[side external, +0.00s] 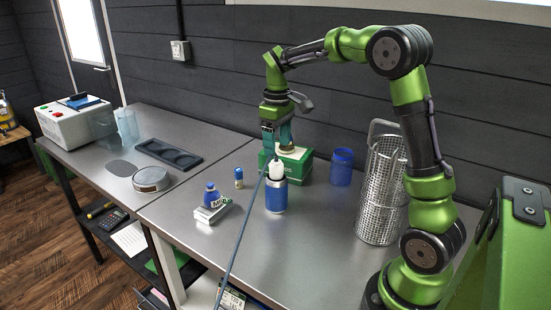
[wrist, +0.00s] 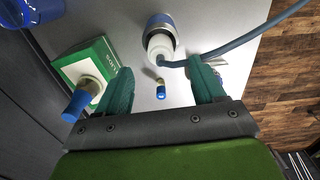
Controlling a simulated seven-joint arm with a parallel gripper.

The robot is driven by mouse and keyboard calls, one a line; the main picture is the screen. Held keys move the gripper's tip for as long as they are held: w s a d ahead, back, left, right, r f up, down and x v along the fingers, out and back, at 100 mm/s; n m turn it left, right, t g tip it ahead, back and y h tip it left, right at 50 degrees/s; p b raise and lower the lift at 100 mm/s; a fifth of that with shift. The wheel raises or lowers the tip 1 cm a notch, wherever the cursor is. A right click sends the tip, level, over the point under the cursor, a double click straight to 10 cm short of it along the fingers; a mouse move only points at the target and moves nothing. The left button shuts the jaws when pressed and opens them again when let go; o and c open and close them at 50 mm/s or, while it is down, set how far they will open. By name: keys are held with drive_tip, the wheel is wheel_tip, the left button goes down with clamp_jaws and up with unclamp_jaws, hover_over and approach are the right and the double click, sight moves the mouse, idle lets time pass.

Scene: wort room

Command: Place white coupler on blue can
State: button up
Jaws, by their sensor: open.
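The blue can (side external: 276,202) stands upright on the steel bench; its metal rim shows in the wrist view (wrist: 160,19). The white coupler (side external: 276,171) sits upright on top of the can, with a blue-grey hose running from it. In the wrist view the coupler (wrist: 159,44) appears inside the can's rim; whether it is fully seated I cannot tell. My gripper (side external: 277,148) is above the coupler, its teal fingers apart. In the wrist view my gripper (wrist: 160,66) is open, with nothing held between the fingers.
A green-white box (side external: 296,166) stands close behind the can, a blue cup (side external: 341,168) and perforated metal basket (side external: 383,190) to the right. The hose (side external: 238,238) crosses the bench front.

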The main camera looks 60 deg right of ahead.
sight(277, 161)
drive_tip(key=s+a+r+t, duration=0.2)
drive_tip(key=s+a+r, duration=0.2)
drive_tip(key=a+r, duration=0.25)
drive_tip(key=s+a+f+m+t+y, duration=0.2)
drive_tip(key=s+a+m+t, duration=0.2)
drive_tip(key=s+a, duration=0.6)
drive_tip(key=s+t, duration=0.1)
drive_tip(key=s, duration=0.2)
drive_tip(key=shift+a+m, duration=0.3)
drive_tip(key=shift+a, duration=0.1)
